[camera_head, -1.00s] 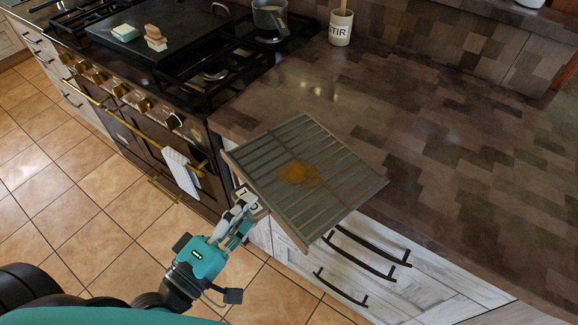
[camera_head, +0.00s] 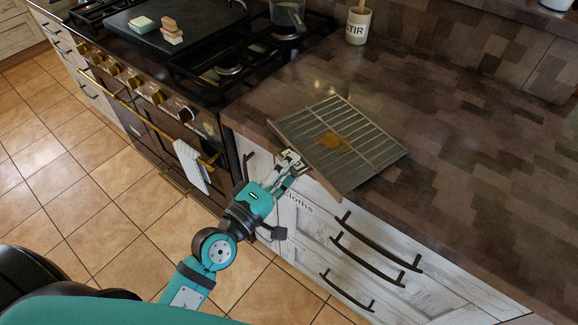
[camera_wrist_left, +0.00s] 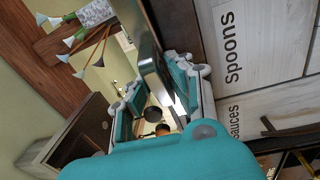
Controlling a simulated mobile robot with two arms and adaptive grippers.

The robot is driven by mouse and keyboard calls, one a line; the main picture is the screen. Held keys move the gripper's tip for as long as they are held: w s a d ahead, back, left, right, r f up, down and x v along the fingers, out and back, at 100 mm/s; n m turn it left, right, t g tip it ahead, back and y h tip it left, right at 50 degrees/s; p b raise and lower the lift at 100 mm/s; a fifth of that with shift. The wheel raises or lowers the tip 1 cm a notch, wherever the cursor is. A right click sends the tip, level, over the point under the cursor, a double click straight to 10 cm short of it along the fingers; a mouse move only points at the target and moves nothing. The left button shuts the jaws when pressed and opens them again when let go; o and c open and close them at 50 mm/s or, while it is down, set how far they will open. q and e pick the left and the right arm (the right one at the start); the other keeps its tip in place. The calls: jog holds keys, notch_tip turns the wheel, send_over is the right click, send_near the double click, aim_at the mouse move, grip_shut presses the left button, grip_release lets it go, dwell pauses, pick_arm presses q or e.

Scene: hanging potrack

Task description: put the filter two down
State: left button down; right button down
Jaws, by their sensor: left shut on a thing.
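The filter (camera_head: 362,140) is a flat, grey slatted metal panel with an orange-brown stain in its middle. In the head view it is over the front edge of the countertop (camera_head: 450,140), tilted, with its near corner jutting past the edge. I cannot tell whether its far side touches the counter. My left gripper (camera_head: 292,163) is shut on the filter's near left edge. In the left wrist view the filter (camera_wrist_left: 150,65) shows as a narrow metal edge between the fingers. My right gripper is not in view.
A stove (camera_head: 205,75) with a griddle, sponges (camera_head: 171,32) and a pot (camera_head: 288,18) stands to the left. A utensil crock (camera_head: 358,25) stands at the back of the counter. White drawers (camera_head: 330,240) with dark handles are below. The counter's right side is clear.

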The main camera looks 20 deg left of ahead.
pick_arm(q)
jog(key=shift+r, duration=0.1)
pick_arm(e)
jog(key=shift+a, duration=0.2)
pick_arm(q)
jog(key=shift+f, duration=0.25)
jog(key=c, duration=1.2)
grip_release()
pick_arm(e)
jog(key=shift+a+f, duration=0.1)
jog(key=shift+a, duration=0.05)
pick_arm(q)
jog(key=shift+r, duration=0.25)
jog(key=b+v, duration=0.4)
jog(key=v, duration=0.8)
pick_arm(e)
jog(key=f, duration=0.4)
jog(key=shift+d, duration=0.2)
